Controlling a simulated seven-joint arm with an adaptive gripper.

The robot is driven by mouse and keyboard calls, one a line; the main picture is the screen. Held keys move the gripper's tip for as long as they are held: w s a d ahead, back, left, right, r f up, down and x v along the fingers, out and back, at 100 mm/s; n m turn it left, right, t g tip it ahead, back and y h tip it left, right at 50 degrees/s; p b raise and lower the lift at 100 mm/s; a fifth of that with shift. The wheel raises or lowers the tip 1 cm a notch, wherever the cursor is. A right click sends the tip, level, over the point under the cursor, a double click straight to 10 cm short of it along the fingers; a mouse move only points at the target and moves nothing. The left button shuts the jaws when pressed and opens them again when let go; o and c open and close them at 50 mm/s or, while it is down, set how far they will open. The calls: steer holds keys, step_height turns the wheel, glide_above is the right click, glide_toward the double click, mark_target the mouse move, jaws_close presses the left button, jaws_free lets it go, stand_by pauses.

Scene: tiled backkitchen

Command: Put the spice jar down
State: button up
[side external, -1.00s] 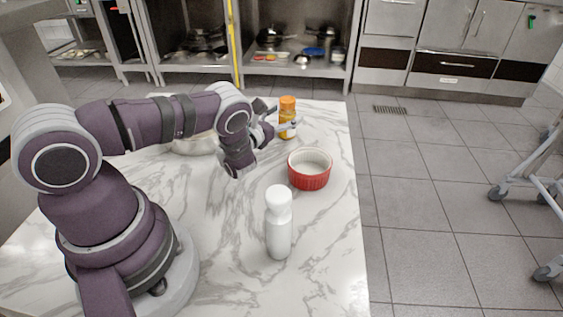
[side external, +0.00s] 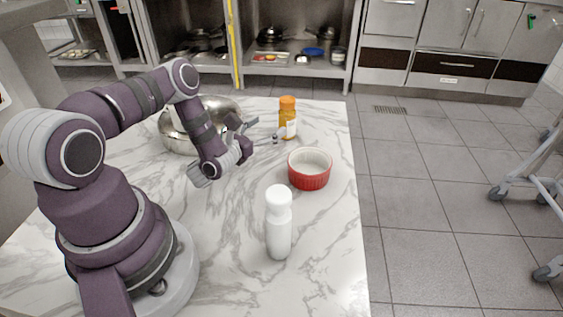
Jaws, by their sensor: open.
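The spice jar (side external: 288,118), orange with an orange lid and a pale label, stands upright on the marble counter (side external: 325,245) near its far right edge. My gripper (side external: 260,131) is open and empty to the left of the jar, with a small gap between the fingers and the jar in this view.
A red ramekin (side external: 309,175) with a pale inside stands in front of the jar. A white bottle (side external: 278,228) stands nearer the camera. A shiny metal bowl (side external: 183,138) sits behind my arm at the back left. The counter between bottle and my base is clear.

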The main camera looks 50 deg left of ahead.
steer(key=shift+s, duration=0.25)
steer(key=w+a+r+n+g+y, duration=0.1)
steer(key=a+r+n+g+y, duration=0.15)
steer(key=r+n, duration=0.65)
steer(key=a+r+n+g+y, duration=0.2)
steer(key=r+n+g, duration=0.25)
steer(key=n, duration=0.75)
steer(key=s+d+r+n+g+h, duration=0.3)
steer(key=s+d+n+h, duration=0.6)
steer(key=s+d, duration=0.8)
steer(key=n+g, duration=0.1)
steer(key=n, duration=0.2)
steer(key=shift+d+g, duration=0.2)
steer(key=shift+g, duration=0.2)
steer(key=shift+w, duration=0.1)
